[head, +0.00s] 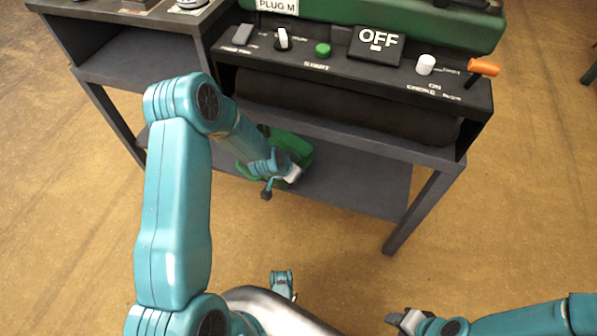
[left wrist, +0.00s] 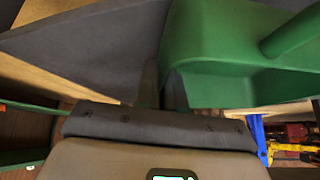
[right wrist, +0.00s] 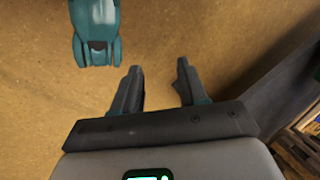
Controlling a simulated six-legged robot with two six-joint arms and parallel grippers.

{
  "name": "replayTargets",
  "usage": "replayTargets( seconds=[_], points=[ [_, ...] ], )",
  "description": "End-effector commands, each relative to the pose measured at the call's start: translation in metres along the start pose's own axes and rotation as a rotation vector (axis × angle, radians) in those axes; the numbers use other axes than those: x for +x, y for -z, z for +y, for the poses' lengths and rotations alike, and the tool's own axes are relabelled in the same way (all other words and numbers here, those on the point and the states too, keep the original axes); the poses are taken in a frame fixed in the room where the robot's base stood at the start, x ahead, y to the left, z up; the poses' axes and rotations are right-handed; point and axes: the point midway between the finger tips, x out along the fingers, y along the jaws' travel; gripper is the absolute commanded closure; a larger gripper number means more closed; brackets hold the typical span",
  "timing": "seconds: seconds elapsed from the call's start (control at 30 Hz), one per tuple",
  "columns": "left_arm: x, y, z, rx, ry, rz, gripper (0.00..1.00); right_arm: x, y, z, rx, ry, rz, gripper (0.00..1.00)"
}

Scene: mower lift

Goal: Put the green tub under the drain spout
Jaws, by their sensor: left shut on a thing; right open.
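The green tub (head: 299,148) is on the lower shelf of the bench, partly hidden behind my left arm in the head view. My left gripper (head: 279,183) is at the tub's near side. In the left wrist view, the left gripper's fingers (left wrist: 166,92) are closed on the edge of the tub (left wrist: 210,48), and a thick green bar crosses the tub's upper right. My right gripper (head: 396,318) is low at the bottom right of the head view. In the right wrist view, its fingers (right wrist: 158,85) are apart and empty. I cannot make out the drain spout.
The lower shelf (head: 360,190) is bare to the right of the tub. Above it is a black control panel (head: 350,62) with knobs, an OFF switch and an orange lever (head: 484,67). A bench leg (head: 420,212) stands at the right. Open floor (head: 520,190) lies around the bench.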

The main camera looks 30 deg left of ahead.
Motion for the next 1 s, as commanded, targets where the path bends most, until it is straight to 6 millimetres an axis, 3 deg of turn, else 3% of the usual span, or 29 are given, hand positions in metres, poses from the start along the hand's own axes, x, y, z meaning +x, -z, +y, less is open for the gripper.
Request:
replayTargets(
  seconds=[0.27, 0.43, 0.67, 0.7, 0.77, 1.0],
  points=[
    [0.015, 0.025, -0.003, 0.002, 0.001, 0.004, 1.0, 0.0, 0.0, 0.0, 0.001, 0.0, 0.001, 0.57],
    [0.044, 0.004, -0.001, 0.001, 0.0, 0.0, 1.0, 0.024, 0.012, 0.009, -0.004, 0.001, 0.038, 0.57],
    [0.043, 0.004, -0.001, 0.001, 0.001, 0.001, 1.0, 0.022, 0.016, 0.008, -0.008, 0.002, 0.052, 0.57],
    [0.044, 0.003, -0.001, -0.001, -0.001, -0.001, 0.81, 0.022, 0.016, 0.008, -0.008, 0.002, 0.052, 0.57],
    [0.044, 0.003, -0.001, -0.001, -0.001, -0.001, 0.66, 0.022, 0.016, 0.008, -0.007, 0.002, 0.051, 0.57],
    [0.043, 0.003, -0.001, 0.0, 0.0, -0.001, 0.66, 0.022, 0.015, 0.008, -0.007, 0.002, 0.051, 0.57]
  ],
)
